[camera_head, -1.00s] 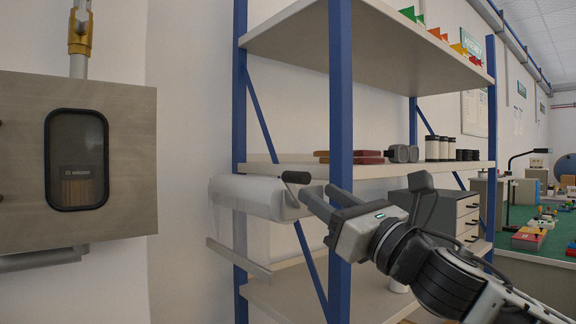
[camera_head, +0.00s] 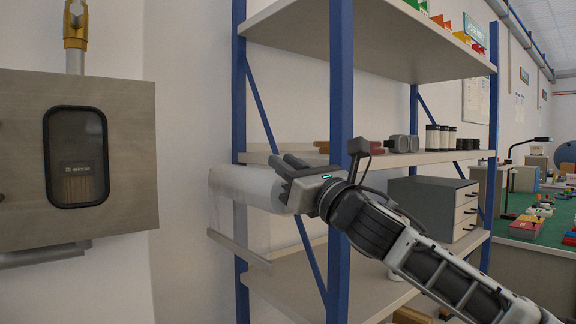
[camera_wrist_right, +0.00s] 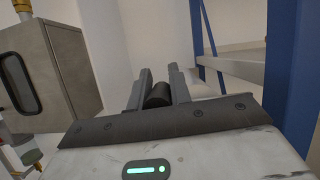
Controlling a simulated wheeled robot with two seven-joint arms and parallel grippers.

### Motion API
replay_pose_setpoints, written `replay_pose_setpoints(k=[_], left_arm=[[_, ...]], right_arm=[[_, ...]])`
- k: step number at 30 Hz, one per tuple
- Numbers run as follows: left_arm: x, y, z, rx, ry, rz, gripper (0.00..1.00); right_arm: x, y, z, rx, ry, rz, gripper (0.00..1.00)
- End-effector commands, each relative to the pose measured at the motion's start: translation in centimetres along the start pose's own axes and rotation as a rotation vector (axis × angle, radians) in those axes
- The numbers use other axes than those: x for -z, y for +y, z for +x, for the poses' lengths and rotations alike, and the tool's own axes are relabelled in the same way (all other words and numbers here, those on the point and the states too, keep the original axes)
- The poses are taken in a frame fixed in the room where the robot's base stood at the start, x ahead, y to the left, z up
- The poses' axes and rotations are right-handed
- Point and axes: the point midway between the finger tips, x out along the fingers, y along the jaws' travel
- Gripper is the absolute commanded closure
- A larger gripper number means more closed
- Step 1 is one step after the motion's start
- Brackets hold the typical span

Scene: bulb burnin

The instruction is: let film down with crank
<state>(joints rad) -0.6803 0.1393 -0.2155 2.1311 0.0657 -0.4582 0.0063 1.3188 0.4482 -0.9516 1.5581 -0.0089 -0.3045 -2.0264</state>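The film roll (camera_head: 246,187) is a pale, wide roll lying along the shelf rack below the middle shelf. A thin clear sheet (camera_head: 224,222) hangs from it. The crank's black handle (camera_wrist_right: 158,95) lies between the two fingers of my right gripper (camera_wrist_right: 160,82) in the right wrist view. The fingers lie close on both sides of it, but I cannot tell whether they press on it. In the head view my right gripper (camera_head: 286,163) is at the roll's right end and hides the crank. My left gripper is not in view.
A blue rack post (camera_head: 341,90) stands close by my right wrist. The middle shelf (camera_head: 440,157) carries dark-lidded jars (camera_head: 432,139) and grey parts. A grey drawer unit (camera_head: 430,207) stands on the lower shelf. A wall cabinet (camera_head: 25,160) hangs at left.

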Motion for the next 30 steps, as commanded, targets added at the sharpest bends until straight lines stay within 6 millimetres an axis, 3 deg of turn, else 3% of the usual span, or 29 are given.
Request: replay_pose_setpoints(k=[2,14,30], left_arm=[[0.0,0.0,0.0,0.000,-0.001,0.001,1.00],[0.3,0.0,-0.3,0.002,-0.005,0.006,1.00],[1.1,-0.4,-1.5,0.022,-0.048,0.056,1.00]], right_arm=[[0.0,0.0,0.0,0.000,0.000,0.000,1.00],[-0.2,-0.4,0.1,0.024,0.002,0.056,1.00],[-1.0,-3.1,0.5,0.168,0.003,0.405,1.00]])
